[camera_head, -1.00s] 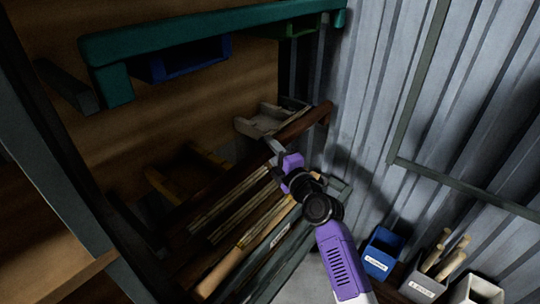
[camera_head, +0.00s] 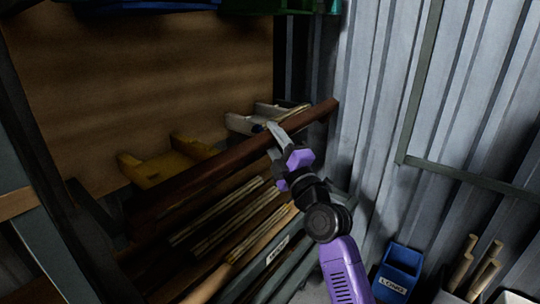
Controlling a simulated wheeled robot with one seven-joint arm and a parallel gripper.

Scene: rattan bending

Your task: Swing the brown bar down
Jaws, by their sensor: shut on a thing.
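The brown bar (camera_head: 220,171) is a long dark reddish-brown rail. It runs slantwise across the front of the rack, from the lower left up to its free right end near the metal wall. My gripper (camera_head: 277,140) is on the bar toward its right end, with its grey fingers shut on it. The purple gripper body and black wrist lie below and to the right of the bar. Part of the bar's left end is lost in shadow, so I cannot tell how it is fixed there.
Behind the bar are a yellow holder (camera_head: 165,161) and a whitish holder (camera_head: 252,119). Several canes (camera_head: 245,225) lie below it. A green bar (camera_head: 285,6) crosses the top edge. A blue bin (camera_head: 399,271) stands at lower right, by the corrugated wall (camera_head: 385,120).

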